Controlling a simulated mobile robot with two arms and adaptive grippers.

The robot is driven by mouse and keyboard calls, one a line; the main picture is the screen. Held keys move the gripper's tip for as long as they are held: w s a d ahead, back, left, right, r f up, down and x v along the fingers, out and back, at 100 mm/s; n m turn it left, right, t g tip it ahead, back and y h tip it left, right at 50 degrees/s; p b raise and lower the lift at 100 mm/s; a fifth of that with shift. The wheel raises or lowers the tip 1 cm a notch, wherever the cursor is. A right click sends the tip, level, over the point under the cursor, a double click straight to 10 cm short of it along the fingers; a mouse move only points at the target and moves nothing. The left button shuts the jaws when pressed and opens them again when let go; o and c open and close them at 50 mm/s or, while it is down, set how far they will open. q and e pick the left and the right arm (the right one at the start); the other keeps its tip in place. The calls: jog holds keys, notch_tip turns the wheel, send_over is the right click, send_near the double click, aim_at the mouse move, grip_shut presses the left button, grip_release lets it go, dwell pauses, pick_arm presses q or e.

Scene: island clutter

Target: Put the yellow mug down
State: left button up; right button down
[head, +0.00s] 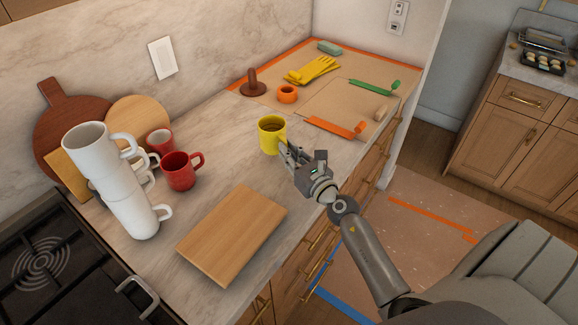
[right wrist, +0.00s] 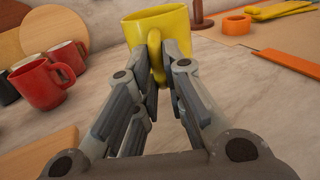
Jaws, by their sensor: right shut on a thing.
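The yellow mug (head: 271,136) is upright at the middle of the marble counter in the head view, with its handle toward my right gripper. My right gripper (head: 286,152) is shut on the mug's handle. In the right wrist view, the yellow mug (right wrist: 158,32) is at the top centre, its handle between the fingertips of my right gripper (right wrist: 158,72). I cannot tell whether the mug's base touches the counter. My left gripper is not in view.
Red mugs (head: 182,171) and a leaning stack of white mugs (head: 119,180) stand to the left. A wooden board (head: 232,233) lies in front. An orange tape roll (head: 287,94), yellow gloves (head: 312,71) and tools lie behind on a brown sheet. Bare counter surrounds the yellow mug.

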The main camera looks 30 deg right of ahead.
jog(key=shift+w+f, duration=0.2)
jog(key=f+b, duration=0.3)
jog(key=shift+w+d+f, duration=0.2)
jog(key=shift+w+f, duration=0.1)
jog(key=shift+f, duration=0.05)
jog(key=shift+f, duration=0.1)
jog(key=c, duration=1.5)
grip_release()
jog(key=shift+f, duration=0.1)
